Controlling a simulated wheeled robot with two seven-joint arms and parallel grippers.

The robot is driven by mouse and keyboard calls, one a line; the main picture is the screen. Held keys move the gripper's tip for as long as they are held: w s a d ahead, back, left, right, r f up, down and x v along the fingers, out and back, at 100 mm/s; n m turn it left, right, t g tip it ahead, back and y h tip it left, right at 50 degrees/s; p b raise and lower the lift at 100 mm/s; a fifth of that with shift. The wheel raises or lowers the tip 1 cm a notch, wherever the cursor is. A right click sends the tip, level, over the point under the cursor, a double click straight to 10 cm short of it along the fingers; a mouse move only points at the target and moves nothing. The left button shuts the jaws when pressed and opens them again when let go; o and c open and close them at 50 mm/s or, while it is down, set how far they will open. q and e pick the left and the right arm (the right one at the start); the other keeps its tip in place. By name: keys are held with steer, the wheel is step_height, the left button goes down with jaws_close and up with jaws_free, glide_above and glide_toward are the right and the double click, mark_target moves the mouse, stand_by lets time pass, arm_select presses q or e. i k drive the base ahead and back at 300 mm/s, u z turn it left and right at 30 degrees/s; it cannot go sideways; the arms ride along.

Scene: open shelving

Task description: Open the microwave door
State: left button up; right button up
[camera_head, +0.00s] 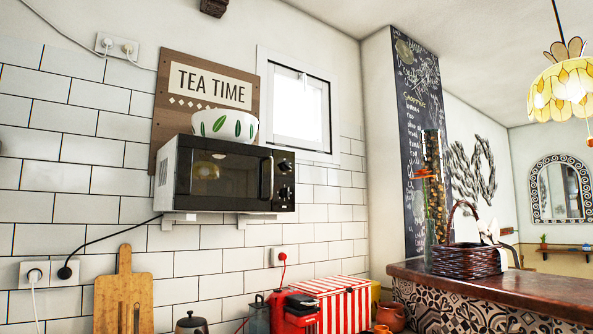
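The microwave (232,178) is mounted on wall brackets against the white tiled wall, left of the middle of the view. It has a white side and a dark glass door (217,172) that is shut. A vertical silver handle (267,178) is at the door's right edge, with dark knobs (285,180) on the panel to its right. A black cord runs from its lower left to a wall socket. Neither of my grippers shows in this view.
A white bowl with green leaves (224,125) stands on top of the microwave, in front of a "TEA TIME" sign (209,85). Below are a cutting board (124,293), a kettle (191,323) and a red-striped box (335,304). A counter (500,287) with a wicker basket (466,259) is at right.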

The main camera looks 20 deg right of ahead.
mark_target(210, 173)
steer(key=z, duration=0.55)
steer(key=i, duration=0.75)
steer(key=z, duration=0.2)
